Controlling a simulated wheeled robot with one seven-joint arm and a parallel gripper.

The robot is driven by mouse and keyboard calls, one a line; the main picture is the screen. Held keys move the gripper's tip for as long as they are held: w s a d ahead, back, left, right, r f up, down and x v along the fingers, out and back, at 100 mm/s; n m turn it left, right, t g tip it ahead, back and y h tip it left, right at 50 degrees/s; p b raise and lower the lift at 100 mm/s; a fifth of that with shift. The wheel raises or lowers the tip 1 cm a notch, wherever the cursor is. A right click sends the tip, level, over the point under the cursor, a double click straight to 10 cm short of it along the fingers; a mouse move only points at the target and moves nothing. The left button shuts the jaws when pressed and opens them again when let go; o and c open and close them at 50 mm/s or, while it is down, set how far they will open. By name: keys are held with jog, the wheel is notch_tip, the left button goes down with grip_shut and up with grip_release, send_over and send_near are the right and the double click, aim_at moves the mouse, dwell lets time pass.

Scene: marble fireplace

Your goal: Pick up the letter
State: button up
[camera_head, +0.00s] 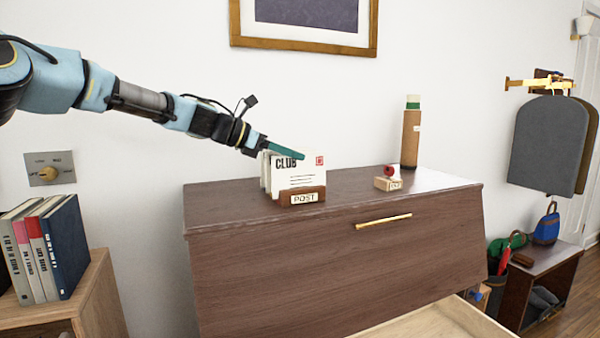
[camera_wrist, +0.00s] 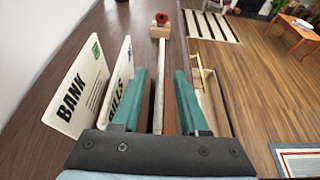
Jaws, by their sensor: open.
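A wooden letter rack marked POST (camera_head: 302,198) stands on the dark wooden dresser and holds several upright white letters. The front letter, marked CLUB (camera_head: 297,172), shows edge-on in the wrist view (camera_wrist: 160,80). My gripper (camera_head: 300,154) is open at the top of this letter. In the wrist view, its two teal fingers (camera_wrist: 160,72) stand on either side of the letter's edge, with a gap showing on both sides. The letters marked BILLS (camera_wrist: 121,85) and BANK (camera_wrist: 80,90) stand to the left, outside the fingers. The far finger is mostly hidden in the head view.
A small wooden block with a red round top (camera_head: 387,182) and a brown cylinder (camera_head: 411,138) stand right of the rack. The dresser top (camera_head: 345,185) is clear between them. A picture frame (camera_head: 302,42) hangs above; a drawer (camera_head: 440,322) is open below.

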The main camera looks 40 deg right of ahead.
jog(key=shift+x, duration=1.35)
jog(key=shift+c, duration=0.4)
grip_shut()
